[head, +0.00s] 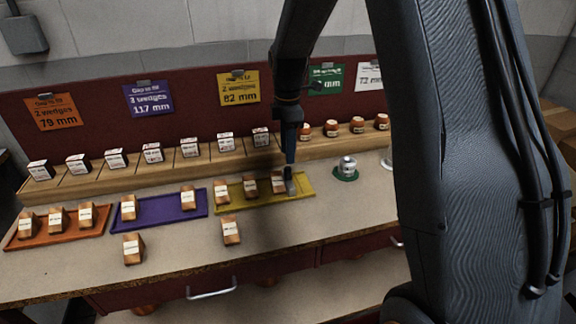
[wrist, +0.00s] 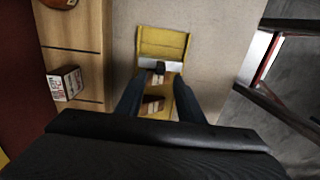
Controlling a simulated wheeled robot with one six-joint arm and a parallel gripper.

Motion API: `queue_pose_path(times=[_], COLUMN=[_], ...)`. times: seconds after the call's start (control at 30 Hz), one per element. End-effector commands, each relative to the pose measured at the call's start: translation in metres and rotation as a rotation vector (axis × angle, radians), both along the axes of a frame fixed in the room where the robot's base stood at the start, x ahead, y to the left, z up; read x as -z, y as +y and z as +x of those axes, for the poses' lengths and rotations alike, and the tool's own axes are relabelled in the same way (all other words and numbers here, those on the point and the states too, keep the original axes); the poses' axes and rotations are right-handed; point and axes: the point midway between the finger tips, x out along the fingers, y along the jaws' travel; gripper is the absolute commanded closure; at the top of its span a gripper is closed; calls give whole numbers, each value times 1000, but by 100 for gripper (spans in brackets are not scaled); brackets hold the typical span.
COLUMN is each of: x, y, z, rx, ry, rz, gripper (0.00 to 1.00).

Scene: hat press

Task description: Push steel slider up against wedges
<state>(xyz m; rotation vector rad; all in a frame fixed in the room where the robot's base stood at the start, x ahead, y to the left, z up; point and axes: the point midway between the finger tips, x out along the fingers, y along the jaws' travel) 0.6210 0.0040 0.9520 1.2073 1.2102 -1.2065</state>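The steel slider (head: 290,187) is a grey metal block near the right end of the yellow tray (head: 305,190). It also shows in the wrist view (wrist: 146,62) as a pale bar across the tray. Wooden wedges with white labels stand in the tray to its left: one at the left end (head: 222,192), one mid-tray (head: 250,187) and one beside the slider (head: 277,184). My gripper (wrist: 159,80) is low over the tray at the slider, its fingers apart. Between them show a wedge and part of the slider; contact cannot be told. The gripper body hides part of the tray.
An orange tray (head: 60,241) holds several wedges; a purple tray (head: 150,212) holds two. Two loose wedges (head: 133,249) (head: 231,231) stand on the front bench. A wooden rack (head: 170,168) with labelled blocks and jars runs behind. A small metal cylinder (head: 347,165) stands right on a green disc.

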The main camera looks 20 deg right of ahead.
Motion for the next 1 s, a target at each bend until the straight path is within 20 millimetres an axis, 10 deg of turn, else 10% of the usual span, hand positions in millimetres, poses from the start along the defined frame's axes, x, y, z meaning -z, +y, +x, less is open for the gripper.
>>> queue_pose_path(times=[0.33,0.77,1.0], x=[50,61,61], y=[0,0,0], z=[-2,-1,-1], rx=[2,3,3], ry=[4,1,1], rz=[0,0,0], gripper=[66,66,100])
